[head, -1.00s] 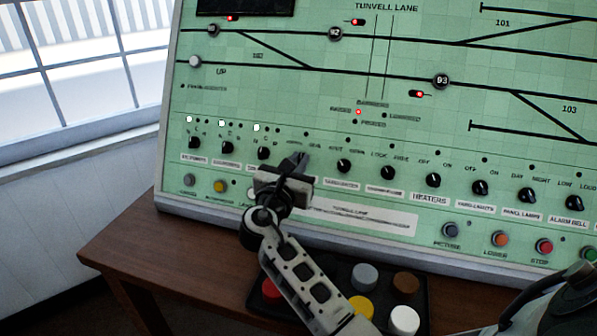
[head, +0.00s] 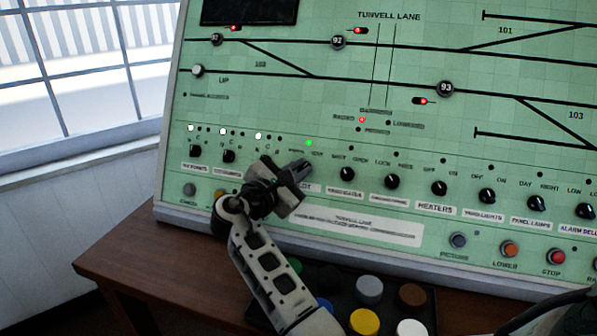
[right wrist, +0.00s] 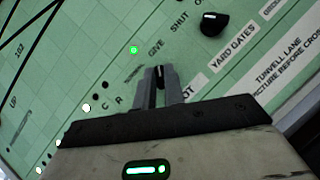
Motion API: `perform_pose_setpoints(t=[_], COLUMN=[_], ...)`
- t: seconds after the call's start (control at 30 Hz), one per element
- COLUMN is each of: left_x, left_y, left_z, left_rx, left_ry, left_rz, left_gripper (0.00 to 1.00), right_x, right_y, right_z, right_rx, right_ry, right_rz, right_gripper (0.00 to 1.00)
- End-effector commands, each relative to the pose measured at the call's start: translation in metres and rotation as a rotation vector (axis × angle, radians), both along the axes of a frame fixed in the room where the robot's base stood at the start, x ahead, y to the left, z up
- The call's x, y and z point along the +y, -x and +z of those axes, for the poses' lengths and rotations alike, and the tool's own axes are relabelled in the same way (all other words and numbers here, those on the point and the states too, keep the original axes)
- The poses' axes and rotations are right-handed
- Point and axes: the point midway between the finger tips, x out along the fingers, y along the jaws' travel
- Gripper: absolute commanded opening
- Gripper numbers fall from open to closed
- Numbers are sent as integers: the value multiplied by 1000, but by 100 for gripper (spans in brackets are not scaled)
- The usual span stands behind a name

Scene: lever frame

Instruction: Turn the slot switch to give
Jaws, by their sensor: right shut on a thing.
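My right gripper (head: 303,168) is at the green panel (head: 330,100), at the switch above a label (head: 305,188) whose visible letters end in "LOT". In the right wrist view the dark slot switch knob (right wrist: 160,76) sits between the two fingertips (right wrist: 160,84), which are shut on it. The word GIVE (right wrist: 155,48) is printed just beyond the knob. A green lamp (head: 309,143) above this switch is lit; it also shows in the right wrist view (right wrist: 133,49). The gripper hides most of the knob in the head view. My left gripper is out of view.
The yard gates knob (head: 347,174) stands just right of the gripper, with several more knobs in that row. Two black knobs (head: 228,156) are to its left. A black tray of coloured buttons (head: 369,290) lies below on the wooden table (head: 150,250).

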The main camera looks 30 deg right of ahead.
Motion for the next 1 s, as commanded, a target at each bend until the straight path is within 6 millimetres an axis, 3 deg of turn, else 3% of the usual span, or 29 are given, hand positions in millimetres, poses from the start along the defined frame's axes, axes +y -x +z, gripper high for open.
perform_pose_setpoints(t=[0.33,0.4,0.43,0.77,1.0], left_x=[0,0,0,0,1], left_y=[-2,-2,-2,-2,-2], left_z=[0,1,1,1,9], left_rx=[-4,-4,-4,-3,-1], left_ry=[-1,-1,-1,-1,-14], left_rz=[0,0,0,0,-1], left_gripper=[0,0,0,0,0], right_x=[0,0,0,2,30], right_y=[0,0,0,1,9], right_z=[-1,-1,-1,0,2], right_rx=[-2,-2,-1,-1,1], right_ry=[-7,-7,-6,-3,-4], right_rz=[-1,-1,-1,-1,-9], right_gripper=[0,27,33,33,33])
